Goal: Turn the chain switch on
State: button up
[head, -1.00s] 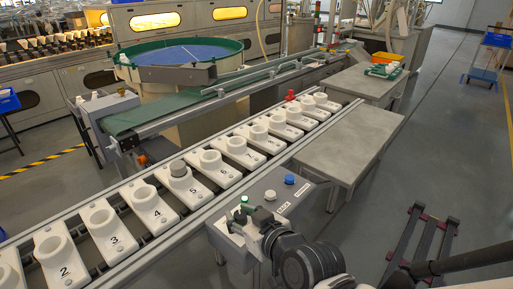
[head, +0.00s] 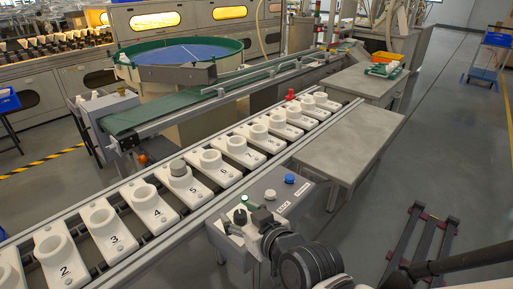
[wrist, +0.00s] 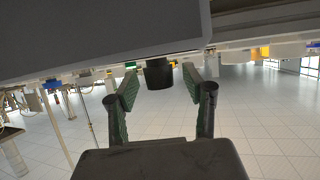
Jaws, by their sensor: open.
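The grey control box (head: 262,187) stands beside the conveyor in the head view, with a blue button (head: 289,178), a grey-white button (head: 270,194) and small labels too small to read. My gripper (head: 243,218) is at the near left end of this box, partly hidden by my own wrist. In the wrist view, a dark round knob (wrist: 158,73) sticks out from a grey surface between the open green-padded fingers of my gripper (wrist: 158,88). There are visible gaps on both sides of it. It may be the chain switch; no label shows there.
The conveyor carries numbered white holders (head: 153,210) just left of the box. A bare grey table (head: 340,145) stands behind the box to the right. The floor at right is partly clear, with a dark frame (head: 415,245) on it.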

jog(key=shift+r, duration=0.1)
jog(key=v, duration=1.1)
jog(key=shift+s+d, duration=0.2)
jog(key=shift+s, duration=0.15)
dwell(0.6)
jog(key=shift+r, duration=0.1)
dwell(0.5)
jog(key=w+d+m+g+h, duration=0.2)
jog(key=d+m+g+h, duration=0.4)
jog(key=d, duration=1.4)
notch_tip(320, 180, up, 14)
jog(key=m+t+h+p, duration=0.1)
jog(key=t+h+p, duration=0.1)
jog(key=p, duration=1.1)
jog(key=shift+d+f, duration=0.15)
jog(key=shift+f, duration=0.1)
jog(key=shift+s, duration=0.15)
